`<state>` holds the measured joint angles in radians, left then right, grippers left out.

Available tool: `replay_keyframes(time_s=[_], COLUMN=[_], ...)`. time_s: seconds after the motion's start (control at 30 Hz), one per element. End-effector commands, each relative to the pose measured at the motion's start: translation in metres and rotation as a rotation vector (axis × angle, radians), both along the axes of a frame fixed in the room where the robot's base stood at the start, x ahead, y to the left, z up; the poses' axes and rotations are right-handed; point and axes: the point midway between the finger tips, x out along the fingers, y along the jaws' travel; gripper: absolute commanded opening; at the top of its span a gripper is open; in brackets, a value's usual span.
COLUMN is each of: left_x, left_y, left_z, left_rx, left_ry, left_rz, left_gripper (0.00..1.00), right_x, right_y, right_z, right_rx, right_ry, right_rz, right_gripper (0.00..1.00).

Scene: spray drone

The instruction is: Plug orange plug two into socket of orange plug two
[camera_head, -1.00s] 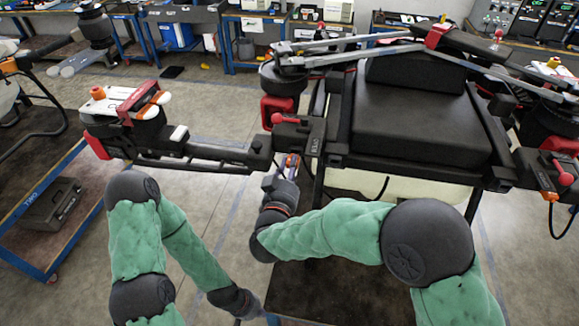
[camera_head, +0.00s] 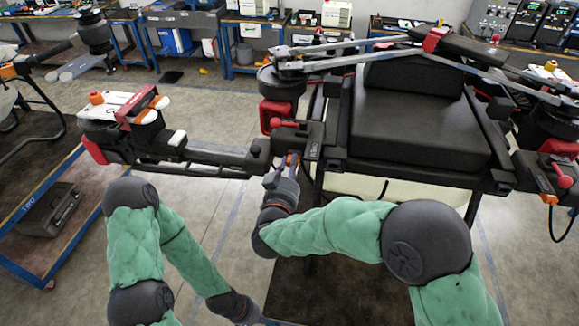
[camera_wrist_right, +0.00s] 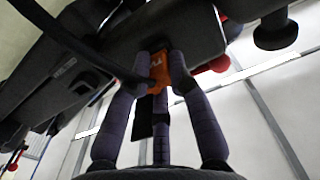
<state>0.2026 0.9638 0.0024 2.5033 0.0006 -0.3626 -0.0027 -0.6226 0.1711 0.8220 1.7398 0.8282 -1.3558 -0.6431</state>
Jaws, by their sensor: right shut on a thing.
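My right gripper (camera_head: 291,165) is below the joint of the drone's left arm (camera_head: 220,157), near the frame. A dark cable runs to the plug there. The plug's upper end meets the dark underside of the drone arm (camera_wrist_right: 165,25). The socket is hidden, and I cannot tell whether the plug is seated in it. My left gripper (camera_head: 248,314) hangs low, near the table's front-left corner; its fingers are too unclear to tell.
The drone's black body (camera_head: 420,125) stands over a dark table (camera_head: 315,290). A red lever (camera_head: 284,123) sits by the arm joint. A blue cart (camera_head: 25,215) stands left; floor between is free.

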Motion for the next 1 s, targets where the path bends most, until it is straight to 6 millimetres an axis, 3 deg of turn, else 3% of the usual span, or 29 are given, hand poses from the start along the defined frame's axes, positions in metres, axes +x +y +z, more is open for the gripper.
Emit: replay_keyframes(time_s=[0.37, 0.4, 0.5, 0.87, 1.0], left_x=[0.0, 0.0, 0.0, 0.0, 0.0], left_y=[0.0, 0.0, 0.0, 0.0, 0.0], left_z=[-0.001, -0.001, -0.001, -0.001, -0.001], left_rx=[0.0, 0.0, 0.0, 0.0, 0.0], left_ry=[0.0, 0.0, 0.0, 0.0, 0.0], left_rz=[0.0, 0.0, 0.0, 0.0, 0.0], left_gripper=[0.0, 0.0, 0.0, 0.0, 0.0], right_x=[0.003, 0.003, 0.003, 0.001, -0.011], right_y=[-0.001, -0.001, -0.001, 0.0, 0.004], right_z=[0.001, 0.001, 0.001, 0.0, 0.0], right_rx=[0.001, 0.001, 0.001, 0.0, -0.001], right_ry=[-0.001, -0.001, -0.001, 0.0, 0.0], right_rz=[0.0, 0.0, 0.0, 0.001, 0.004], right_gripper=[0.0, 0.23, 0.48, 0.48, 0.48])
